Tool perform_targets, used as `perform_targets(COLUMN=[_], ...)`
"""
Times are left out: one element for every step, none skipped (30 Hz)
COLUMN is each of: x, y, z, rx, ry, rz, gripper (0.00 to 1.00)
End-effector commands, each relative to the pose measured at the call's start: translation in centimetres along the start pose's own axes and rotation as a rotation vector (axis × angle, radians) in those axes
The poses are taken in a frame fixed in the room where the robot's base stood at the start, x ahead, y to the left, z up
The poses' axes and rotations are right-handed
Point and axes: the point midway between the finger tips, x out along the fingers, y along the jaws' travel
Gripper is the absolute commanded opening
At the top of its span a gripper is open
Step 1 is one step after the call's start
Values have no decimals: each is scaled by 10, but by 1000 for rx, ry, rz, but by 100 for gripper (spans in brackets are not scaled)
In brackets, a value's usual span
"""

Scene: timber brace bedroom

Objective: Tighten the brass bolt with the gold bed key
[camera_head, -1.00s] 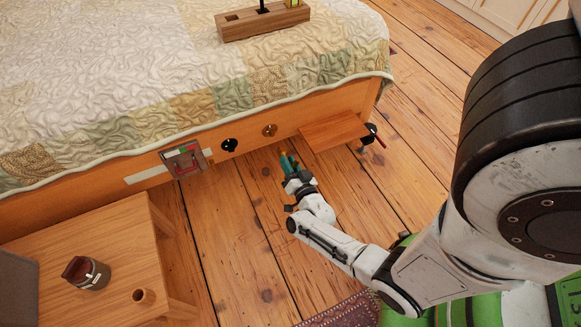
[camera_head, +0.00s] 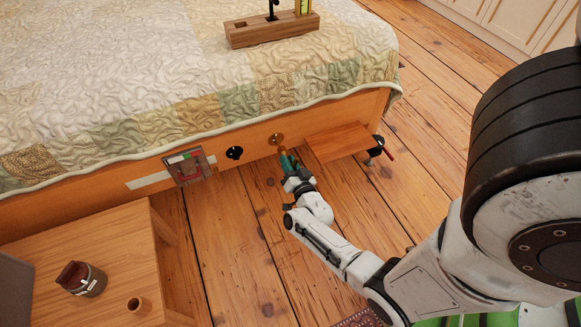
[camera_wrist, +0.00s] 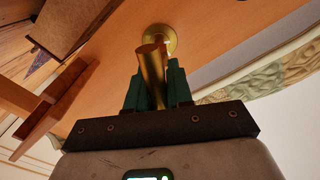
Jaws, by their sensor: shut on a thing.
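The brass bolt (camera_head: 276,139) sits in the side rail of the bed, right of a black bolt (camera_head: 234,153). In the wrist view its round brass flange (camera_wrist: 165,32) shows behind the key. My gripper (camera_head: 288,162) is in front of and just below the brass bolt, its teal fingers shut on the gold bed key. The key (camera_wrist: 152,72) is a gold cylinder pointing from the fingers (camera_wrist: 157,88) toward the bolt. Its far end overlaps the flange in the wrist view; I cannot tell whether it is seated on the bolt.
A wooden shelf board (camera_head: 338,141) juts out right of the bolt, beside a red-handled clamp (camera_head: 378,147). A small red-and-green device (camera_head: 188,166) is on the rail to the left. A slotted wooden block (camera_head: 272,30) lies on the quilt. A table (camera_head: 90,250) stands front left.

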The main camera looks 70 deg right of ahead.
Motion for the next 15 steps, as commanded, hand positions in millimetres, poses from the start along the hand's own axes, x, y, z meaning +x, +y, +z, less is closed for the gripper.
perform_targets(x=[3, 4, 6, 7, 9, 10, 12, 13, 15, 16, 18, 20, 21, 22, 24], y=[0, 0, 0, 0, 0, 0, 0, 0, 0, 0, 0, 0, 0, 0, 0], z=[1, 1, 1, 1, 1, 1, 1, 1, 1, 1, 1, 1, 1, 1, 1], rx=[1, 1, 1, 1, 1, 0, 0, 0, 0, 0, 0, 1, 1, 1, 1], ry=[3, 3, 3, 2, 2, 2, 2, 2, 3, 3, 3, 2, 3, 3, 3], rz=[-1, 0, 0, 0, 0, 0, -1, -1, -1, -1, -1, -1, -1, -1, 0], gripper=[0, 0, 0, 0, 0, 0, 0, 0, 0, 0, 0, 0, 0, 0, 0])
